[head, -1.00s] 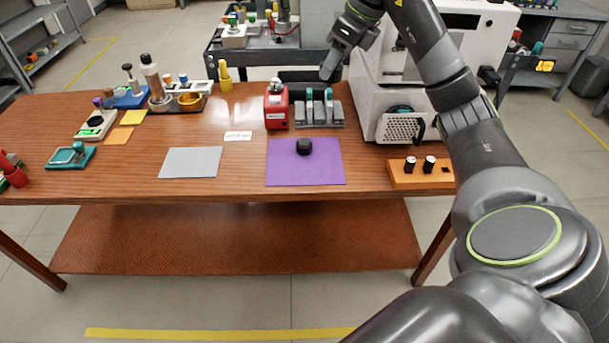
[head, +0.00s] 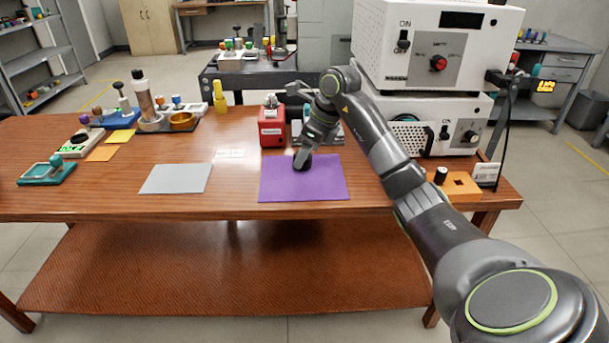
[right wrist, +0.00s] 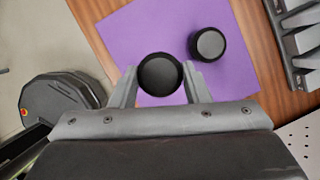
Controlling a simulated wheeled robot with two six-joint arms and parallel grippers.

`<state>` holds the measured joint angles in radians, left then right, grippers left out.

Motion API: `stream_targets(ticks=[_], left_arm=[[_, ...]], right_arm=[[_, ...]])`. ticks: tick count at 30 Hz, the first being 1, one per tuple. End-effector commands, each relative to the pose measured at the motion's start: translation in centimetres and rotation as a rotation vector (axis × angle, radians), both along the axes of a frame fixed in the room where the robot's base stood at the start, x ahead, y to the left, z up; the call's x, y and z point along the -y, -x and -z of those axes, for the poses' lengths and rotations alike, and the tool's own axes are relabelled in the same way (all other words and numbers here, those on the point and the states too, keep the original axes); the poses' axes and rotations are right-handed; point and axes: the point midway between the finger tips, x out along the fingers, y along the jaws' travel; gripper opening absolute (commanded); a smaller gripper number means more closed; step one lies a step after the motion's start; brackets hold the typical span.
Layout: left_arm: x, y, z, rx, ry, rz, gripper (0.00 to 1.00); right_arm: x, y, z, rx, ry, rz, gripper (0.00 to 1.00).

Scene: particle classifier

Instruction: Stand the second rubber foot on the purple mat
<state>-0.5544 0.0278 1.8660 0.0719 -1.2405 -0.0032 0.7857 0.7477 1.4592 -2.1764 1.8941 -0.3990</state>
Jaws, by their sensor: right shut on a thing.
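The purple mat (head: 325,185) lies flat near the front middle of the table; it also shows in the right wrist view (right wrist: 130,35). My right gripper (head: 304,153) points down over the mat. In the right wrist view my right gripper (right wrist: 159,76) is shut on a round black rubber foot (right wrist: 160,72). Another black foot (right wrist: 208,45) stands on the mat beside the held one, with a small gap between them. I cannot tell whether the held foot touches the mat. In the head view the gripper hides most of both feet. My left gripper is not in view.
An orange block (head: 462,188) at the right holds one black foot (head: 440,174). A red device (head: 271,128) and a grey rack (right wrist: 300,40) stand behind the mat. A white machine (head: 440,118) stands at the right rear. A grey mat (head: 176,179) lies to the left.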

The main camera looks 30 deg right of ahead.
Motion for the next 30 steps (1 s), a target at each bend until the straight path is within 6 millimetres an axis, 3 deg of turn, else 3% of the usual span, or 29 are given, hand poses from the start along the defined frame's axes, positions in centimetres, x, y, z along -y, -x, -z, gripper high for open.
stream_targets(ticks=[13,25,26,30], left_arm=[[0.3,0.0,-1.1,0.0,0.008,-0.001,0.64],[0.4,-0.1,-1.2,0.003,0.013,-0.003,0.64],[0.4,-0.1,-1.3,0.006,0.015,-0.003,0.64],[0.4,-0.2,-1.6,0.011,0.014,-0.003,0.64]], right_arm=[[0.0,0.0,5.1,-0.001,-0.002,0.0,0.19],[0.0,0.0,5.8,0.001,0.0,-0.001,0.19],[0.0,0.0,5.8,0.001,0.0,-0.001,0.44],[0.0,0.0,5.7,0.001,-0.001,0.0,0.62]])
